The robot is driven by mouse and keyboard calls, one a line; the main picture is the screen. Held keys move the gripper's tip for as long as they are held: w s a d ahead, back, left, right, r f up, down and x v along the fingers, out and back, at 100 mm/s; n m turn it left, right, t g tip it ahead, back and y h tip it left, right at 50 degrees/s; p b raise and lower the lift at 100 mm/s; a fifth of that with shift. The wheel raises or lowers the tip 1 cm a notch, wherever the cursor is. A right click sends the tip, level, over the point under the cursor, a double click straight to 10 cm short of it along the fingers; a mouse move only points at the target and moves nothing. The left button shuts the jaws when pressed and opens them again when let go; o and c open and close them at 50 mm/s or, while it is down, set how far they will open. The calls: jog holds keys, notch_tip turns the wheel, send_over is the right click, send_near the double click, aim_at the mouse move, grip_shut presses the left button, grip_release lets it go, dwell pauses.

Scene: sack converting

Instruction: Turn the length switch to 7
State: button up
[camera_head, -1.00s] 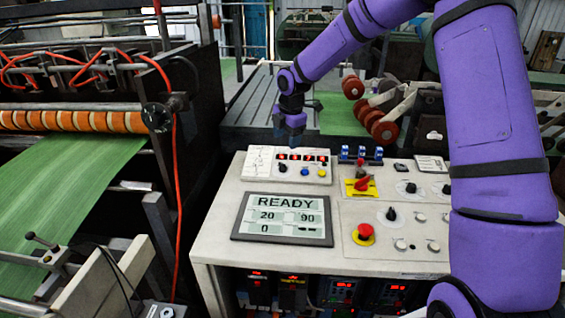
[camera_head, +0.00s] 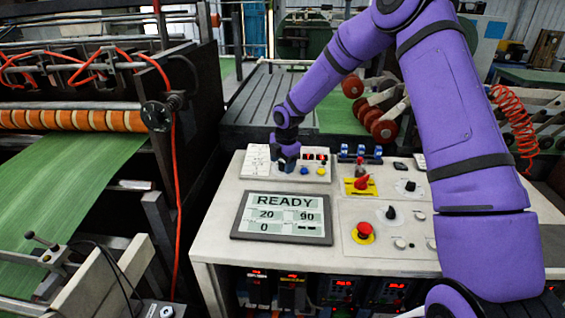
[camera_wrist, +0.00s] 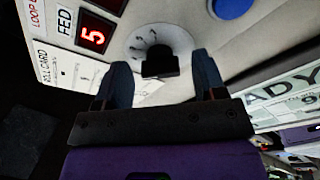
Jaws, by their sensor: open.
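My gripper (camera_head: 286,160) is low over the left part of the small raised panel (camera_head: 317,172) on the console. In the wrist view my gripper (camera_wrist: 162,70) is open, with one finger either side of a black knob (camera_wrist: 160,63) on a pale round dial (camera_wrist: 140,40). The knob looks apart from both fingers. The dial bears dark marks too small to read, and no name for the knob is legible. In the head view my gripper hides this knob.
A red digit display (camera_wrist: 93,34) reading 5 is beside the dial, under the letters FED. A blue button (camera_wrist: 232,7) is on its other side. A screen (camera_head: 283,217) reads READY, 20, 90, 0. A red emergency button (camera_head: 364,230) stands on the console.

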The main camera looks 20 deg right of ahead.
jog(key=c, duration=0.9)
jog(key=shift+m, duration=0.3)
jog(key=m, duration=0.3)
jog(key=shift+m+t, duration=0.3)
jog(key=shift+t, duration=0.1)
jog(key=m, duration=0.4)
jog(key=shift+s+a+m+t, duration=0.1)
jog(key=shift+m+t, duration=0.2)
jog(key=shift+t, duration=0.1)
jog(key=m, duration=0.4)
jog(key=shift+m+t, duration=0.3)
jog(key=shift+m+h, duration=0.5)
jog(key=shift+m, duration=1.7)
